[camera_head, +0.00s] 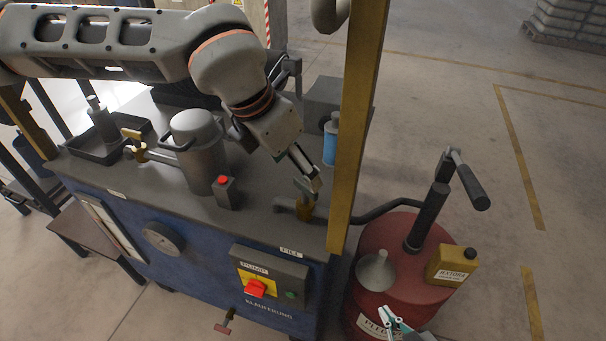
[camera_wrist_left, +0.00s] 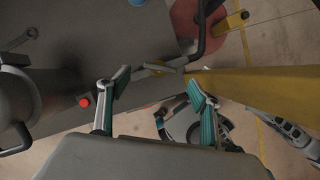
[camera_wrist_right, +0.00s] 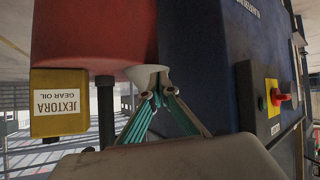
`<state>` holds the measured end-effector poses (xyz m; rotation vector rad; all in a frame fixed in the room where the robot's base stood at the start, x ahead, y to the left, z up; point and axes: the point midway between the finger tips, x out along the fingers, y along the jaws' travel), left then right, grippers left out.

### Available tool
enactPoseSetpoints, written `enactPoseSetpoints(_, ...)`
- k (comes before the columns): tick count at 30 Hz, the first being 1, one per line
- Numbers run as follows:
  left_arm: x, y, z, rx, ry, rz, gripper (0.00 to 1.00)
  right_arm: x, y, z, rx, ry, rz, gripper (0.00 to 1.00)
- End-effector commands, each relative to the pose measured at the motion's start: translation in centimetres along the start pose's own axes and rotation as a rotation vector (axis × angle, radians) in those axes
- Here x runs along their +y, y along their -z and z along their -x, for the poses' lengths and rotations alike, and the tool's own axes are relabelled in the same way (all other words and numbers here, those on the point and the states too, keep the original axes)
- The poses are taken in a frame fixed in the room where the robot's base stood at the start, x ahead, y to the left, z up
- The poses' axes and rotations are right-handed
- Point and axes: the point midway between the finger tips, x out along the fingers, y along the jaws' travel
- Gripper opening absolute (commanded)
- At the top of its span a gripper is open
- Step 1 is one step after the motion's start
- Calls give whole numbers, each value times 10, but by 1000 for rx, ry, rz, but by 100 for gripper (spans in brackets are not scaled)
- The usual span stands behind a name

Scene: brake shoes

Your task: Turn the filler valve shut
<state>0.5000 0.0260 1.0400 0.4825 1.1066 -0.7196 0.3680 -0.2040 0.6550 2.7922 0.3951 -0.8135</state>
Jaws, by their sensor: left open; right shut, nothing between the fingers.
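The filler valve (camera_head: 306,210), a small brass body with a lever on top, stands at the bench's right front corner behind the FILL label (camera_head: 291,252). A dark pipe runs from it toward the red drum. In the left wrist view the valve (camera_wrist_left: 158,67) shows just beyond and between the fingertips. My left gripper (camera_head: 307,172) is open, pointing down right above the valve; touch cannot be told. Its fingers (camera_wrist_left: 158,84) are spread and empty. My right gripper (camera_head: 393,322) is shut and empty low beside the drum; its tips (camera_wrist_right: 155,88) meet in front of the funnel.
A yellow post (camera_head: 357,130) rises close to the valve's right. The red drum (camera_head: 376,240) carries a pump handle, a grey funnel (camera_head: 377,271) and a gear oil can (camera_head: 452,266). A blue can (camera_head: 330,145) and a grey tank (camera_head: 199,155) stand on the bench (camera_head: 265,215).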

Motion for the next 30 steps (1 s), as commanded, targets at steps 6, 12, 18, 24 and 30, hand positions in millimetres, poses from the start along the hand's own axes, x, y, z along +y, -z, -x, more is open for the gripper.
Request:
enactPoseSetpoints(6,-1,1,-35,3,1,-1,64,-7,-15,8,-32,10,-4,0)
enactPoseSetpoints(12,0,0,-56,1,1,0,64,-7,-11,7,-26,8,-6,0)
enactPoseSetpoints(18,0,0,-62,0,1,0,64,-4,-2,6,-11,5,-7,0)
enactPoseSetpoints(24,0,0,-62,0,1,0,54,-4,1,6,-6,4,-7,0)
enactPoseSetpoints(30,0,0,-62,0,1,0,26,-4,0,6,-8,4,-7,0)
